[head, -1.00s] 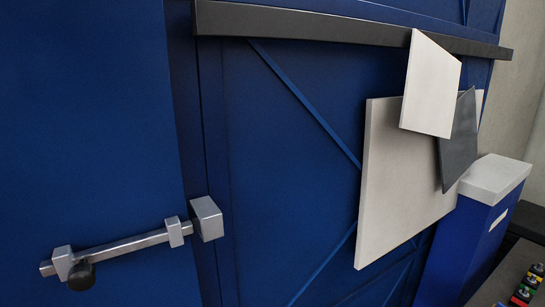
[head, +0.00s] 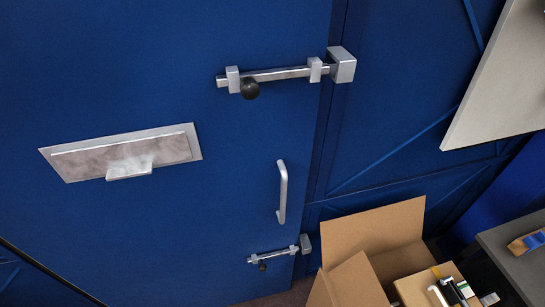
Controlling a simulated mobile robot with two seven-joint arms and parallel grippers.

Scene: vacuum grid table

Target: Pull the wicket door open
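The blue wicket door (head: 150,220) fills the left and middle of the head view and looks closed against its frame. A vertical silver pull handle (head: 282,192) is near its right edge. Above it is a silver slide bolt (head: 285,74) with a black knob (head: 250,90); its bar reaches to the keeper block (head: 342,65) on the frame. A smaller lower bolt (head: 275,255) lies beside its own keeper (head: 305,244). I cannot tell whether either bar sits inside its keeper. Neither of my grippers can be made out.
A silver flap plate (head: 120,153) is on the door's left part. An open cardboard box (head: 375,230) stands at the bottom right, in front of the frame, with small items (head: 455,292) near it. A grey surface (head: 510,255) and a pale panel (head: 500,90) are at right.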

